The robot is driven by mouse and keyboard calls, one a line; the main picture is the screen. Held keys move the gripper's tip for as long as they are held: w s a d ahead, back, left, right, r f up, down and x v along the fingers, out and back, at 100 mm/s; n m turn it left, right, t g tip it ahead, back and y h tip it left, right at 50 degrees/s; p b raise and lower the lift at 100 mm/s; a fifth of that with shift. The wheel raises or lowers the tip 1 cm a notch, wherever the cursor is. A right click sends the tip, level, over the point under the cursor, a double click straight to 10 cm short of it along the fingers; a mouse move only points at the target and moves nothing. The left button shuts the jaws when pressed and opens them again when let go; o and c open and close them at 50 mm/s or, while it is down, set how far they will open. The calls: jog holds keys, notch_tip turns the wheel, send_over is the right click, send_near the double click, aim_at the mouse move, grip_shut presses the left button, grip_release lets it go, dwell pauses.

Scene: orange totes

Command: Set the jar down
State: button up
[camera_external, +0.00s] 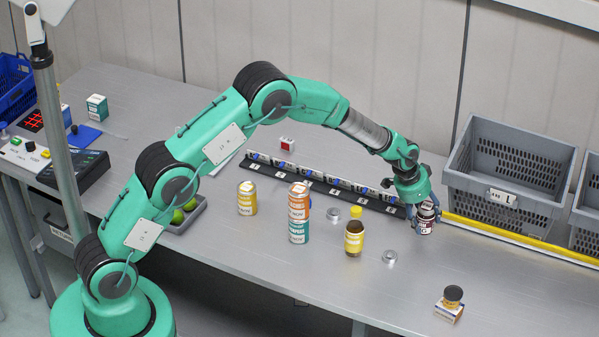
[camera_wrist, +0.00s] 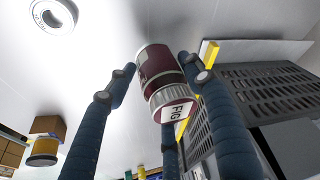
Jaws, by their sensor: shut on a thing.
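I cannot tell whether the base of the jar touches the grey table (camera_external: 330,285). The fingers partly hide the jar in the external view.
A grey crate (camera_external: 515,195) stands right of the jar, behind a yellow strip (camera_external: 520,238). A black rack (camera_external: 320,185) runs left. Nearby are a yellow-capped bottle (camera_external: 354,238), metal discs (camera_external: 389,257) and a small jar on a box (camera_external: 449,312).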

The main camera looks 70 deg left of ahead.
aim_at(423, 226)
jog(key=shift+f, duration=1.8)
jog(key=shift+c, duration=0.2)
jog(key=shift+f, duration=0.2)
jog(key=o, duration=1.5)
jog(key=shift+r, duration=0.2)
jog(key=shift+v, duration=6)
